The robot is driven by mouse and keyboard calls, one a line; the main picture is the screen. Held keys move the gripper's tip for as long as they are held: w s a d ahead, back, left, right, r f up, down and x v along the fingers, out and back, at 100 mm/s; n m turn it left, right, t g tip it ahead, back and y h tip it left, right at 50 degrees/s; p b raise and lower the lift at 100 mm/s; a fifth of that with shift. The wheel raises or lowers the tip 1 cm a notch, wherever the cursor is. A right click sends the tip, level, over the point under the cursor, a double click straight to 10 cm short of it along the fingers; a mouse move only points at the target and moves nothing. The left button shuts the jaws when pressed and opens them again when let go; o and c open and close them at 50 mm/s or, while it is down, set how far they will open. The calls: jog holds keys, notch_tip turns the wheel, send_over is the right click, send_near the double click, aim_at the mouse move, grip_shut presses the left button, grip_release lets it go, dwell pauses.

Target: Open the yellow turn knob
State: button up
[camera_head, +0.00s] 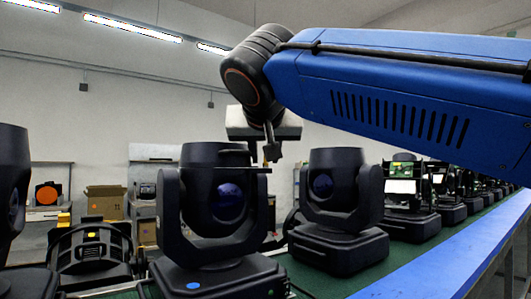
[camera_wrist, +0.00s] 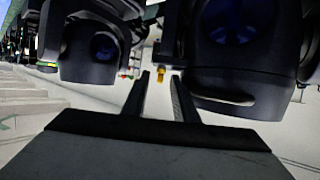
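A small yellow piece (camera_wrist: 160,74), which looks like the yellow turn knob, shows in the wrist view between my fingertips and beyond them. It is too small to tell its turn. My gripper (camera_wrist: 160,80) is open, with two dark fingers apart and nothing seen held between them. I cannot tell whether the fingers touch the yellow piece. In the head view my gripper (camera_head: 272,150) points down beside the top of the nearest black par can (camera_head: 215,205). I cannot make out the knob there.
A second black par can (camera_head: 340,205) stands to the right, with several more behind it along the green bench (camera_head: 310,275). The bench has a blue edge (camera_head: 450,265). In the wrist view dark lamp heads (camera_wrist: 240,50) crowd both sides of my fingers. Cardboard boxes (camera_head: 105,200) stand at back left.

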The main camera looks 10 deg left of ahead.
jog(key=shift+s+r, duration=0.1)
jog(key=shift+r, duration=0.05)
jog(key=v, duration=1.7)
jog(key=shift+d, duration=0.15)
jog(key=shift+s, duration=0.15)
